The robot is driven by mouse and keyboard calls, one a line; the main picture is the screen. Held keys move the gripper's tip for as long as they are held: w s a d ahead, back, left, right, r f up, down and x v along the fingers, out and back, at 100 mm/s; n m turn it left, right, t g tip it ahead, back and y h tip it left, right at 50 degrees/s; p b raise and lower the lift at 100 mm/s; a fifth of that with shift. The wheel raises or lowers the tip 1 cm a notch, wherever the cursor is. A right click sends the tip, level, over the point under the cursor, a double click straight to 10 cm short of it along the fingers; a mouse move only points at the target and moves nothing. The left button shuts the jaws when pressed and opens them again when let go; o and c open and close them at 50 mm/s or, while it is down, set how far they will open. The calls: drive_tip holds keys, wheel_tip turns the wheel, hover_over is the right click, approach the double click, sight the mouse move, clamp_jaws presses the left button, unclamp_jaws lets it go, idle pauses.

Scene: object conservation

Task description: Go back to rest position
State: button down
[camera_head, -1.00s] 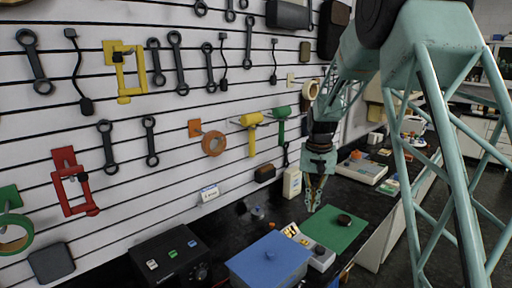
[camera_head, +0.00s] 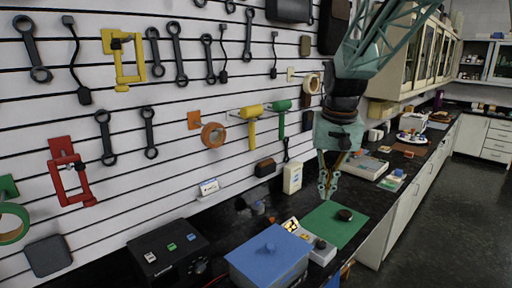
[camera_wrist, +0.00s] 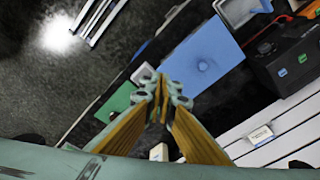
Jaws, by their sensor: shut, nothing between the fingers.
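My gripper (camera_head: 328,190) is shut and empty, pointing down above the dark bench, near the back edge of the green mat (camera_head: 350,227). In the wrist view my gripper (camera_wrist: 160,88) shows its closed orange and teal fingers in front of the green mat (camera_wrist: 117,101) and the blue-lidded box (camera_wrist: 201,65). A small dark round object (camera_head: 344,215) lies on the green mat. It is apart from the fingers.
The blue-lidded box (camera_head: 268,258) and a black box with coloured buttons (camera_head: 168,252) stand at the front. A white bottle (camera_head: 292,178) stands by the slatted tool wall (camera_head: 185,195). A grey tray (camera_head: 362,167) lies farther back. The floor (camera_head: 440,225) at right is clear.

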drive_tip(key=s+r+n+t+b, duration=0.1)
drive_tip(key=s+r+b, duration=0.15)
drive_tip(key=s, duration=1.35)
drive_tip(key=s+r+t+b, duration=0.1)
drive_tip(key=s+b, duration=0.3)
drive_tip(key=s, duration=1.2)
drive_tip(key=s+f+b, duration=0.1)
drive_tip(key=s+f, duration=0.3)
drive_tip(key=s, duration=0.7)
drive_tip(key=shift+s+f+n+b, duration=0.15)
drive_tip(key=shift+f+n+b, duration=0.2)
drive_tip(key=shift+f+n, duration=0.05)
drive_tip(key=shift+a, duration=0.1)
